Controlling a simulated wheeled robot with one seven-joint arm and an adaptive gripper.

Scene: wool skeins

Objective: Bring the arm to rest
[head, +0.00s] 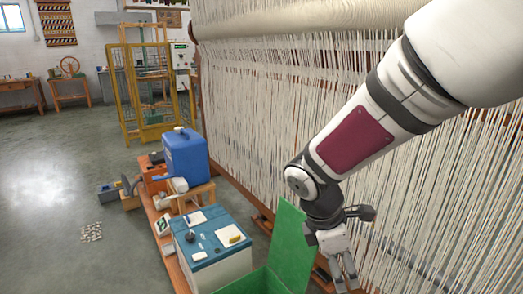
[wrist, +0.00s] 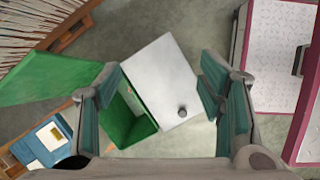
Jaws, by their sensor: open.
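My arm reaches in from the upper right of the head view, with my gripper (head: 343,272) pointing down at the lower edge of the picture. In the wrist view my gripper (wrist: 160,88) has its two greenish finger pads spread wide, with nothing held between them. Below it are a green box (wrist: 122,130) with its green lid (wrist: 45,88) standing open, and a pale grey panel with a dark knob (wrist: 182,112). The gripper hangs above these, apart from them as far as I can see.
A large loom with pale warp threads (head: 250,100) stands close behind my arm. The green lid (head: 287,232) rises left of the gripper. A blue-topped box (head: 213,243) and a blue jug (head: 185,157) stand further left. Open floor (head: 60,180) lies at far left.

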